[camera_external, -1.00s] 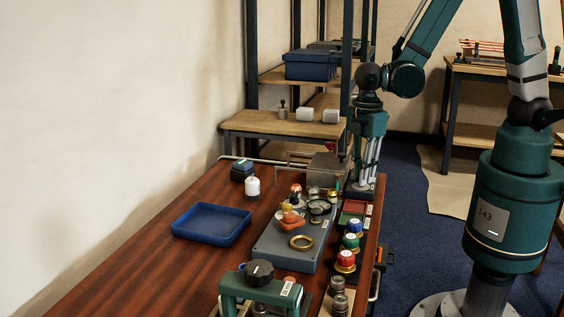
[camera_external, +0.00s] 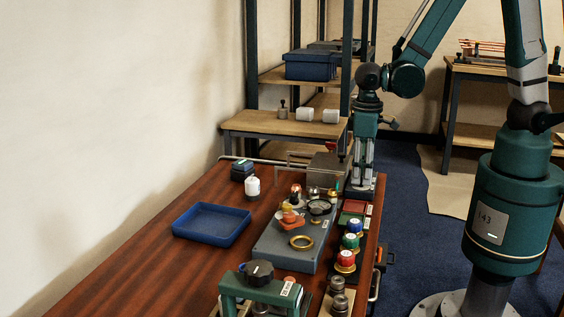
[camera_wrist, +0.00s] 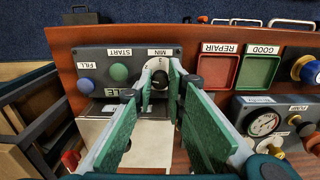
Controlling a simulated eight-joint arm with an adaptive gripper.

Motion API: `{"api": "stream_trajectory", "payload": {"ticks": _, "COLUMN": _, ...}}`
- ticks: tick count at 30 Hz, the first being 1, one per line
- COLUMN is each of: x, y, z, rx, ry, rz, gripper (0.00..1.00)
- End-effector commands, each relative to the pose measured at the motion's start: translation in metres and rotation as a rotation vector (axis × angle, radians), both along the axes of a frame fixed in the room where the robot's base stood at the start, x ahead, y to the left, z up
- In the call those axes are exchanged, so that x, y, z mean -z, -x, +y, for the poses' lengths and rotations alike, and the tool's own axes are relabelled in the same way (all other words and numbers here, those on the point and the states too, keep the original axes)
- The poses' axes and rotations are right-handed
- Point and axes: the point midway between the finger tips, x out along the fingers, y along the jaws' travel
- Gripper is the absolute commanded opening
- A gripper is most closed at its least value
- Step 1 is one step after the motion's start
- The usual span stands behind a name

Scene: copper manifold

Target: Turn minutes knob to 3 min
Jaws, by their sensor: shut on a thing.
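The minutes knob (camera_wrist: 159,80) is a dark round knob with a light pointer mark, under an upside-down MIN label on a grey panel (camera_wrist: 94,60) in the wrist view. Numbers show around its dial, too small to read surely. My gripper (camera_wrist: 161,76) has its green-padded fingers on either side of the knob and is shut on it. In the external view my gripper (camera_external: 363,192) points straight down at the table's far right corner. The knob is hidden there behind the fingers.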

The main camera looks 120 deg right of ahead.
Motion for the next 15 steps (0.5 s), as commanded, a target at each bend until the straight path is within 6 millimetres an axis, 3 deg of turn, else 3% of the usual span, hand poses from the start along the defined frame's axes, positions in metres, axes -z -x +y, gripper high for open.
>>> {"api": "stream_trajectory", "payload": {"ticks": 15, "x": 0.0006, "y": 0.0001, "z": 0.0012, "rx": 0.489, "ry": -0.001, "rz": 0.001, "gripper": 0.02}}
